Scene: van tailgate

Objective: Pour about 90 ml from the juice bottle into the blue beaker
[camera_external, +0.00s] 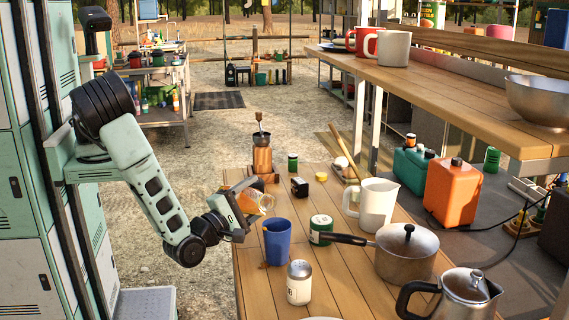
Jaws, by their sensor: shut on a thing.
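My gripper (240,212) is shut on the juice bottle (258,200), a clear bottle with amber liquid in it. The bottle is held tilted above the table, just above and left of the blue beaker (278,246). The beaker stands upright near the table's left edge. A small amber-brown mark shows at the beaker's upper left side, and another on the wood at its foot; I cannot tell whether these are juice. The bottle's mouth and the level inside the beaker cannot be made out.
A white shaker (299,283), green-labelled tin (320,230), white pitcher (377,205), lidded saucepan (405,254) and metal kettle (452,296) crowd the right and front of the wooden table (257,292). A wooden grinder (262,158) stands behind the bottle.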

